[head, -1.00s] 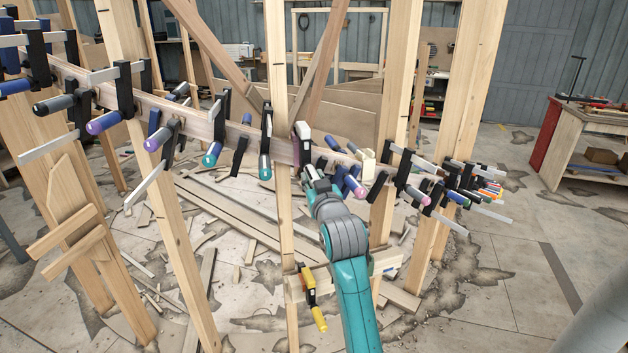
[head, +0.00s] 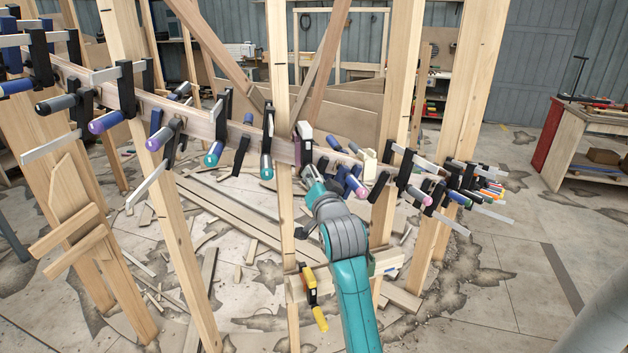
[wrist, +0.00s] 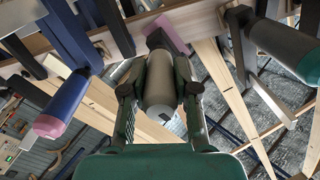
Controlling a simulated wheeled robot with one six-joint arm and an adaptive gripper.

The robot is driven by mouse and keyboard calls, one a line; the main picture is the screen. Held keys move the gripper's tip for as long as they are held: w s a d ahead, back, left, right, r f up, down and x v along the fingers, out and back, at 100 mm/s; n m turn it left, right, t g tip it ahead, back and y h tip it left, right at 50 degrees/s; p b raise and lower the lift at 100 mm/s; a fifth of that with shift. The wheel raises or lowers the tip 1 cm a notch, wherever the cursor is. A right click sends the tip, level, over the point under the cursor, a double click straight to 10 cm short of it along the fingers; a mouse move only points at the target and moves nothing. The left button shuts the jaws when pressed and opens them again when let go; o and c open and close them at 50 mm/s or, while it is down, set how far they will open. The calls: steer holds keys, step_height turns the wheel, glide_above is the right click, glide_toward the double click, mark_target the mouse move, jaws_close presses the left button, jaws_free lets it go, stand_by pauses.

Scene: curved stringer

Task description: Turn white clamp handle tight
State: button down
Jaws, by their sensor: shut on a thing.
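In the head view my gripper (head: 312,176) is at the curved stringer (head: 192,118), just right of an upright post. The handle is mostly hidden there.
A blue handle with a pink end (wrist: 62,105) is close on the left, and a dark grey handle (wrist: 285,50) on the right. Several other clamps line the stringer. Wood scraps cover the floor.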

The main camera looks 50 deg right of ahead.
stand_by(0.3)
steer(key=c, duration=0.9)
jaws_free()
steer(key=shift+o, duration=0.2)
steer(key=v, duration=1.2)
